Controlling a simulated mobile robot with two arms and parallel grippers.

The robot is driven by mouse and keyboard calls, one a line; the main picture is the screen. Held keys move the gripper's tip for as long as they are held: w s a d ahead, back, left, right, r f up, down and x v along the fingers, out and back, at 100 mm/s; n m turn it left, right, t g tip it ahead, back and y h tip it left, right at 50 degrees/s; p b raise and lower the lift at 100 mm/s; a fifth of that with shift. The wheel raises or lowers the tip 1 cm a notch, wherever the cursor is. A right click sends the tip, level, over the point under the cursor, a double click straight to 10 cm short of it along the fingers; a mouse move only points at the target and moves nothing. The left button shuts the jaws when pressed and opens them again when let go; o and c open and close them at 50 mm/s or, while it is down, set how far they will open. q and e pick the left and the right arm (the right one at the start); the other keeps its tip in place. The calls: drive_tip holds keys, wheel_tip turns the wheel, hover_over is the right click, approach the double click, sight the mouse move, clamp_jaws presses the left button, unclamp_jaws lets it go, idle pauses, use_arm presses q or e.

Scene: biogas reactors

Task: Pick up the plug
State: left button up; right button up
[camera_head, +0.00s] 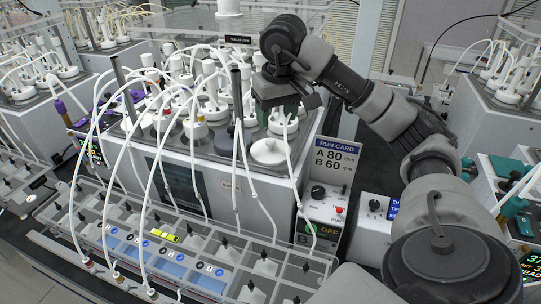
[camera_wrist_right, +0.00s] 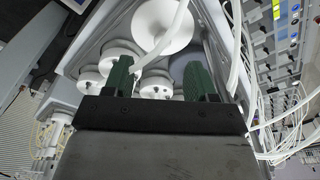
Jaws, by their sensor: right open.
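A white round piece with a small knob (camera_head: 268,152), which looks like the plug, sits at the near right corner of the reactor block's top. I cannot tell for certain that it is the plug. A large white disc (camera_wrist_right: 160,25) lies ahead of the fingers in the right wrist view and may be the same piece. My right gripper (camera_head: 277,108) has dark green fingers and hangs over the right side of the reactor block, just behind the white piece. In the wrist view the gripper (camera_wrist_right: 158,78) is open, with no object clearly held between its fingers. My left gripper is not in view.
White capped vessels (camera_head: 212,105) crowd the block behind. A dark grey disc (camera_head: 225,142) sits left of the white piece. Thin white tubes arch down to a clear rack (camera_head: 190,240) in front. A run card (camera_head: 335,158) and control box (camera_head: 322,205) stand right.

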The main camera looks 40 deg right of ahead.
sight(270, 140)
drive_tip(key=shift+w+f, duration=0.1)
drive_tip(key=shift+f, duration=0.65)
drive_tip(key=shift+w+f+p, duration=0.15)
drive_tip(key=shift+f+p, duration=0.15)
drive_tip(key=shift+f, duration=0.5)
drive_tip(key=f, duration=0.1)
drive_tip(key=w+f+p, duration=0.1)
drive_tip(key=f, duration=0.1)
drive_tip(key=f+p, duration=0.1)
drive_tip(key=shift+w+f, duration=0.25)
drive_tip(key=shift+f, duration=0.05)
drive_tip(key=shift+d+f, duration=0.1)
drive_tip(key=shift+f, duration=0.2)
drive_tip(key=c, duration=1)
drive_tip(key=shift+r, duration=0.1)
drive_tip(key=shift+c, duration=0.2)
